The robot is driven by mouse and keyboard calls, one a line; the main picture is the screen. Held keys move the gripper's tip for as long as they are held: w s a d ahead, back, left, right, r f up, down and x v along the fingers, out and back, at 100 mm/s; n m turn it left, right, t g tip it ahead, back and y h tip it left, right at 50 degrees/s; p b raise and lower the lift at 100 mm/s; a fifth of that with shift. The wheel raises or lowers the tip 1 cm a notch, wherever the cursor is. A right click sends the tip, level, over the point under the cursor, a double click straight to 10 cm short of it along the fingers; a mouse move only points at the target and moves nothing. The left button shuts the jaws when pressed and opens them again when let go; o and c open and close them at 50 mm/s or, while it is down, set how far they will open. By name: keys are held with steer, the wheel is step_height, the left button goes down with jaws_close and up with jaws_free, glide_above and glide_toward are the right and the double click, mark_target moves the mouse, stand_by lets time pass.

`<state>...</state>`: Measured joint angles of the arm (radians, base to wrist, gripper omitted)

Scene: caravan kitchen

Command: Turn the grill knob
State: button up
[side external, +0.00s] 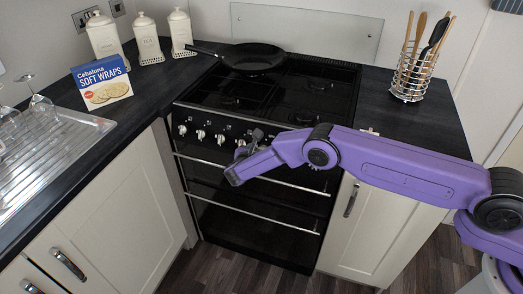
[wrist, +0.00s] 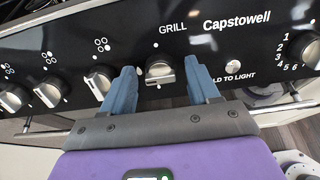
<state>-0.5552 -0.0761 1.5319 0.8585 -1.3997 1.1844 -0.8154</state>
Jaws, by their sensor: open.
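The grill knob (wrist: 159,72) is silver and sits under the word GRILL on the black cooker panel in the wrist view. My gripper (wrist: 161,80) is open, with one blue-grey finger on each side of this knob. I cannot tell whether either finger touches it. In the side external view my gripper (side external: 250,142) is at the front panel of the black cooker (side external: 225,185), and my purple arm reaches in from the right. The grill knob is hidden there behind my gripper.
Several other silver knobs (wrist: 99,80) line the panel to the left. A numbered knob (wrist: 312,52) is at the right, and a small round button (wrist: 233,67) is nearer. An oven handle (side external: 270,178) runs below the panel. A frying pan (side external: 252,58) sits on the hob.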

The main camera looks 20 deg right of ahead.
steer(key=c, duration=1)
steer(key=shift+m, duration=0.3)
steer(key=shift+s+f+m+g, duration=0.1)
steer(key=shift+m+g, duration=0.15)
steer(key=shift+m, duration=3.95)
steer(key=shift+m+g, duration=0.25)
steer(key=shift+m, duration=3.95)
